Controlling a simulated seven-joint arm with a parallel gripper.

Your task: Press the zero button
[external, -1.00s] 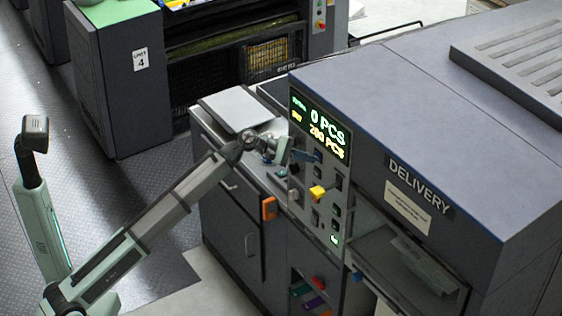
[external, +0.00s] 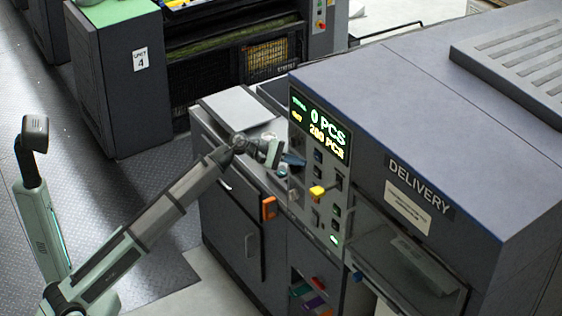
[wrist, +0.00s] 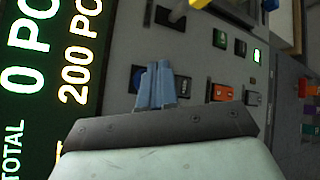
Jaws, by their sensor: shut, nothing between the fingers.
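The control panel (external: 325,175) on the delivery unit carries a display (external: 320,122) reading 0 PCS and 200 PCS, with rows of buttons below. In the wrist view the display (wrist: 45,70) shows TOTAL 0 on the left. My gripper (external: 300,161) is shut and empty, its blue fingers just in front of the panel's left part. In the wrist view its fingertips (wrist: 158,68) overlap a dark blue button (wrist: 136,76), partly hidden behind them. I cannot tell whether they touch it. No label legibly marks a zero button.
A yellow knob (external: 318,192) sticks out of the panel. An orange box (external: 269,208) hangs on the cabinet edge.

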